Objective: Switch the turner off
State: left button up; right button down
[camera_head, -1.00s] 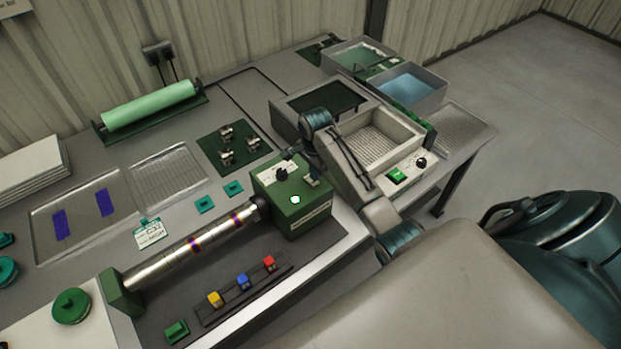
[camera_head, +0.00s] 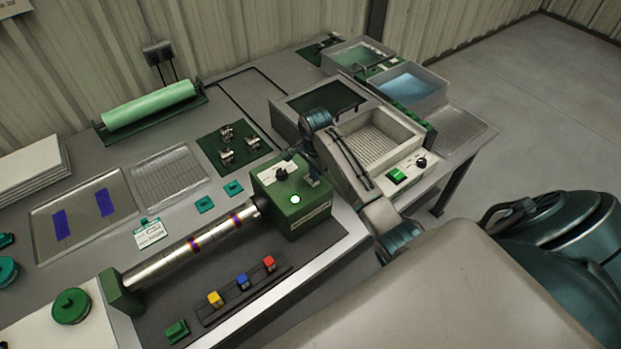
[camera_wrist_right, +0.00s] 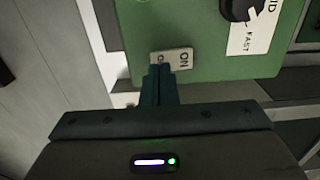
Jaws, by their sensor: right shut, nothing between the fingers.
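The turner is a green box (camera_head: 291,208) with a long silver rod (camera_head: 180,246) running to a green end block (camera_head: 120,291). A black knob (camera_head: 281,171) sits on its top panel, and a small light on its front face glows pale. In the right wrist view a pale rocker switch (camera_wrist_right: 172,58) marked ON at its right end sits on the green box (camera_wrist_right: 200,25). My right gripper (camera_wrist_right: 160,70) is shut and empty, its fingertips at the switch's left part, hiding some of its lettering. I cannot tell whether they touch. The left gripper is out of view.
A grey machine (camera_head: 375,140) with a green switch stands right of the turner, beneath my right arm. Red, blue and yellow blocks (camera_head: 243,282) sit in a rack in front of the rod. Trays with liquid (camera_head: 408,87) stand at the back right.

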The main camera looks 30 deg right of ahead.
jog(key=shift+f, duration=0.85)
dwell(0.3)
jog(key=shift+r+p, duration=0.4)
jog(key=shift+r, duration=3.15)
